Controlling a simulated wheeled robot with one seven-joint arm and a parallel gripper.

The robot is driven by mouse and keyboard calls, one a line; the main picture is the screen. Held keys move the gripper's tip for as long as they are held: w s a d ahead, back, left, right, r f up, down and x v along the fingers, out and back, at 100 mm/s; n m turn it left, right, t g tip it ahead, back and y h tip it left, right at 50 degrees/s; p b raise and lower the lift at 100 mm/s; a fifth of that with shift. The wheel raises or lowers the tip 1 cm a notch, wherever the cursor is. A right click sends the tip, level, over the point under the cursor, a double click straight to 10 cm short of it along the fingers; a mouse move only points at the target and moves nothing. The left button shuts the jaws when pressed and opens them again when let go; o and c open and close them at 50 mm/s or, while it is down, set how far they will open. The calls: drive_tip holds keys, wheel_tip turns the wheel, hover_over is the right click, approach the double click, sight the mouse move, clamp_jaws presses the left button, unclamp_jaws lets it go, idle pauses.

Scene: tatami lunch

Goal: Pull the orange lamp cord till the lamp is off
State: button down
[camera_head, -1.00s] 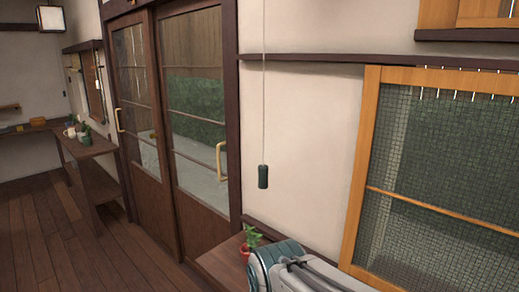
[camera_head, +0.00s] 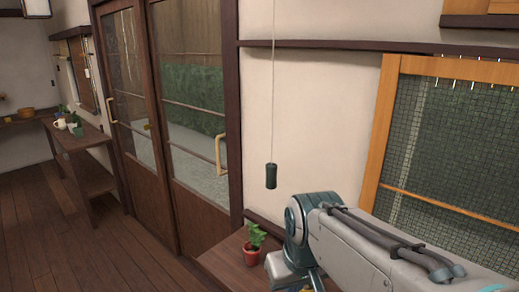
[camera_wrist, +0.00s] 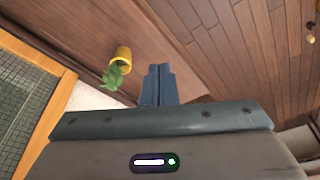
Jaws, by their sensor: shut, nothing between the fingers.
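A thin pale cord (camera_head: 273,80) hangs in front of the white wall in the head view, with a dark green cylindrical pull (camera_head: 271,176) at its lower end. I see no orange cord or orange pull. A pale boxy lamp (camera_head: 37,7) is cut off at the top left; whether it is lit is unclear. My arm rises from the lower right, its bend below and right of the green pull, apart from it in the picture. My gripper (camera_wrist: 158,72) shows in the wrist view with its fingers together and empty, above wood. The cord is not in the wrist view.
A red-potted plant (camera_head: 253,246) stands on a low wooden shelf (camera_head: 222,264) by the wall. A yellow-potted plant (camera_wrist: 122,58) lies left of my fingers in the wrist view. Sliding doors (camera_head: 190,120) and a wood-framed screen (camera_head: 450,150) flank the cord. The floor at left is clear.

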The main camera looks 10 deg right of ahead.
drive_tip(key=w+r+n+y+p, duration=0.15)
drive_tip(key=w+r, duration=0.35)
drive_tip(key=r, duration=0.5)
drive_tip(key=w+r+n+h+p, duration=0.1)
drive_tip(key=w+r+n+p, duration=0.1)
drive_tip(key=w+r, duration=0.55)
wheel_tip(320, 180, up, 16)
drive_tip(key=n+y+p, duration=0.1)
drive_tip(key=n+p, duration=0.1)
drive_tip(key=n, duration=0.1)
hover_over(269, 165)
drive_tip(key=s+d, duration=0.2)
drive_tip(key=s, duration=0.1)
drive_tip(key=shift+d, duration=0.2)
drive_tip(key=x, duration=0.8)
drive_tip(key=s+x, duration=0.1)
drive_tip(key=x, duration=0.3)
drive_tip(key=shift+w+f+b, duration=0.15)
drive_tip(key=shift+f+b, duration=0.2)
drive_tip(key=shift+f, duration=0.65)
